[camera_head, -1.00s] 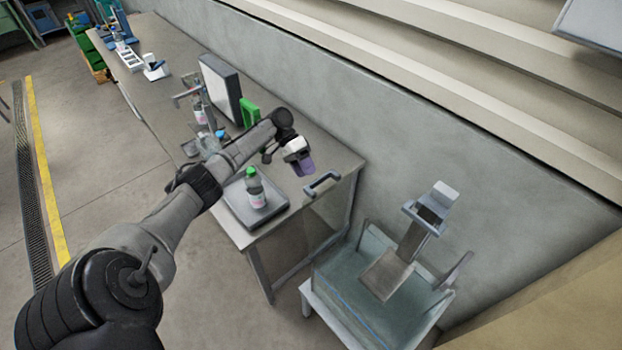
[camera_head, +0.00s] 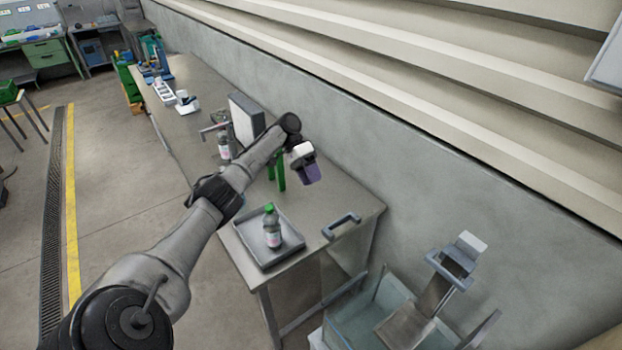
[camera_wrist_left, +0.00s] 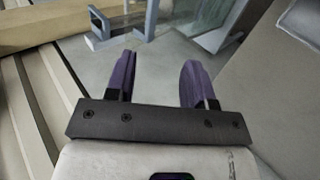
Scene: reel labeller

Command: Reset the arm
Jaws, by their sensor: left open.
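My left arm reaches in from the lower left in the head view. My left gripper (camera_head: 310,175), with purple fingers, hangs above the far side of the table (camera_head: 345,200). In the left wrist view my left gripper (camera_wrist_left: 158,78) has its two purple fingers well apart, with nothing between them. A clear bottle with a green cap (camera_head: 272,230) stands upright on a grey tray (camera_head: 247,238), apart from the gripper. My right gripper is not in view.
A grey handle (camera_head: 341,226) sits at the table's near end. A glass-sided bin with a metal chute (camera_head: 425,305) stands at the lower right. A second bottle (camera_head: 224,147) stands by a panel (camera_head: 247,115) farther back. A wall runs along the right.

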